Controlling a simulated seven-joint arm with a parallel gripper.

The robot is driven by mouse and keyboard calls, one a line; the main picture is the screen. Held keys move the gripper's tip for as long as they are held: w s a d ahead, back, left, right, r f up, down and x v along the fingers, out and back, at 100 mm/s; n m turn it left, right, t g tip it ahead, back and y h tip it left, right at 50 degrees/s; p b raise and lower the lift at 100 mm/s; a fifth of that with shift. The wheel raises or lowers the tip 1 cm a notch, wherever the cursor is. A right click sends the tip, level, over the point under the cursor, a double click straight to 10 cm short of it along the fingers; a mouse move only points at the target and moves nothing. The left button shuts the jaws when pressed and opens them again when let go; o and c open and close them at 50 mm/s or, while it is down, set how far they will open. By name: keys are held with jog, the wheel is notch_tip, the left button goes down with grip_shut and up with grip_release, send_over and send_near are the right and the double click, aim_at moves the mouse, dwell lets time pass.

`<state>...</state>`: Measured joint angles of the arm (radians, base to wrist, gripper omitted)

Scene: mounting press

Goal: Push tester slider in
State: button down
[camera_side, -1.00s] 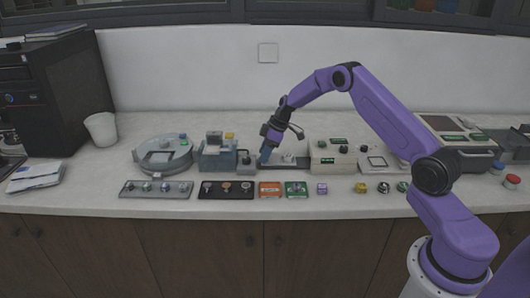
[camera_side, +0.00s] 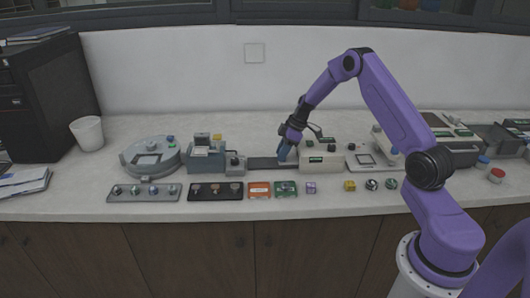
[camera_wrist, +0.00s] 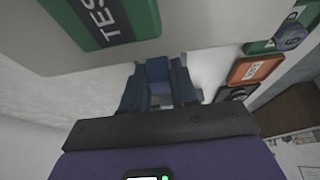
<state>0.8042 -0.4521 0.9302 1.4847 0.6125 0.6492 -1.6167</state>
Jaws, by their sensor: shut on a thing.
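The tester (camera_side: 322,158) is a cream box with a green label, right of centre on the counter in the side view. Part of its label reads "TES" in the wrist view (camera_wrist: 112,18). A dark track (camera_side: 263,163) runs from the small grey unit to the tester's left side. My gripper (camera_side: 284,154) is at the tester's left end, pointing down. In the wrist view my gripper (camera_wrist: 158,90) is shut on a blue block between its fingers, which I take to be the slider handle (camera_wrist: 158,68). The rest of the slider is hidden.
A small grey unit (camera_side: 235,166) stands left of the track. An orange card (camera_side: 259,190), a green card (camera_side: 286,188) and a dark sample tray (camera_side: 216,191) lie in front. A square-topped unit (camera_side: 364,160) stands right of the tester.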

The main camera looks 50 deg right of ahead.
jog(key=shift+s+d, duration=0.6)
jog(key=shift+d, duration=0.1)
jog(key=c, duration=1)
grip_release()
jog(key=shift+o, duration=0.2)
jog(key=shift+r, duration=0.25)
jog(key=v, duration=1.7)
jog(key=shift+f, duration=0.1)
